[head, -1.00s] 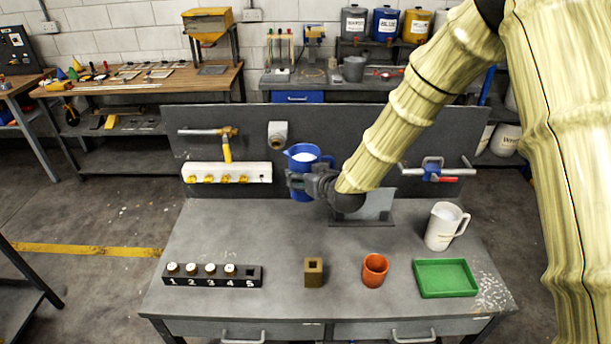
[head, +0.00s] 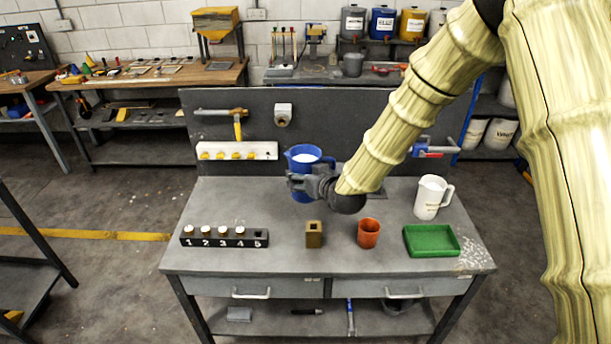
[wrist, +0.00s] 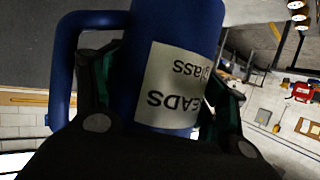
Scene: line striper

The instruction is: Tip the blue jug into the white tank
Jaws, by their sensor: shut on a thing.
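The blue jug (head: 303,160) is upright in the head view, its open top showing pale contents. My gripper (head: 303,184) is shut on its body and holds it above the bench's rear half, in front of the grey back panel. In the wrist view the blue jug (wrist: 178,22) fills the middle, with its handle on the left and a white label reading "BEADS glass" upside down. The fingers of my gripper (wrist: 165,100) lie on both sides of it. I cannot make out a thing that is surely the white tank.
On the grey bench (head: 280,262) stand a numbered rack (head: 225,241), a brass-coloured block (head: 314,234), an orange cup (head: 368,233), a green tray (head: 432,241) and a white jug (head: 432,197). White buckets (head: 500,134) stand on a shelf at right. Floor at left is partly clear.

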